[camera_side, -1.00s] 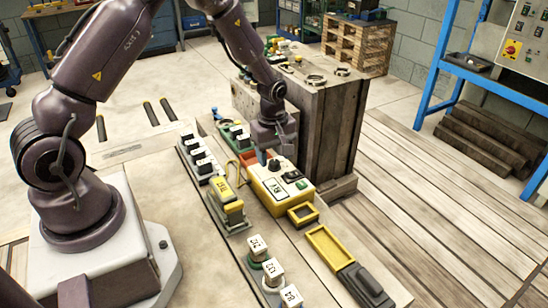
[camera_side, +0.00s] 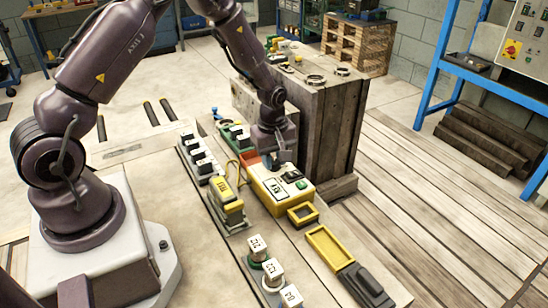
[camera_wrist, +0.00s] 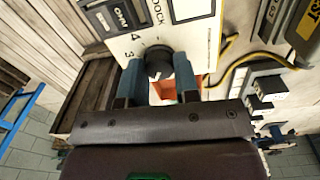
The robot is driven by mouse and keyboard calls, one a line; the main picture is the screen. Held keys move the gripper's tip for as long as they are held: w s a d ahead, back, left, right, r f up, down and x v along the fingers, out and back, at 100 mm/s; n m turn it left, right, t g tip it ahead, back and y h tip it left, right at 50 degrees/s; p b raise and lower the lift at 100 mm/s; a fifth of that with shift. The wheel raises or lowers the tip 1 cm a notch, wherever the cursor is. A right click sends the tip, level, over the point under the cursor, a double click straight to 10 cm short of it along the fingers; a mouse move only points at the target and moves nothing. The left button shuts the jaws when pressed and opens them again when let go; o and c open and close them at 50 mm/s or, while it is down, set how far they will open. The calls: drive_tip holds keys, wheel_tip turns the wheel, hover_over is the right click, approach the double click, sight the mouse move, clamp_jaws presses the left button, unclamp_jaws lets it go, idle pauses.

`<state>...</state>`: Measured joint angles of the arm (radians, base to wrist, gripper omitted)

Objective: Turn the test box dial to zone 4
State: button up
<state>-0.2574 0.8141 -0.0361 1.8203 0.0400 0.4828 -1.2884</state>
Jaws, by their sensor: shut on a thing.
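The yellow test box (camera_side: 302,194) with a pale top sits on the bench, in front of the wooden crate. In the wrist view its pale panel (camera_wrist: 203,42) shows printed zone numbers, with a 4 and a 3 left of the dial. The black round dial (camera_wrist: 158,62) stands between the two blue-grey fingers of my gripper (camera_wrist: 158,78). My gripper is shut on the dial, one finger on each side. In the side view my gripper (camera_side: 279,158) covers the dial at the far end of the box. I cannot tell clearly which zone the dial points to.
A wooden crate (camera_side: 335,130) stands close behind the box. A yellow meter (camera_side: 228,200) stands on the bench to its left, with a yellow cable (camera_wrist: 236,66) nearby. Yellow trays (camera_side: 328,246) and several white labelled blocks (camera_side: 273,271) lie nearer the camera.

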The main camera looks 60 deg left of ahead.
drive_tip(key=m, duration=1.4)
drive_tip(key=shift+w, duration=0.1)
drive_tip(key=m, duration=0.4)
drive_tip(key=shift+m, duration=2.7)
drive_tip(key=o, duration=0.9)
drive_tip(key=shift+o, duration=0.2)
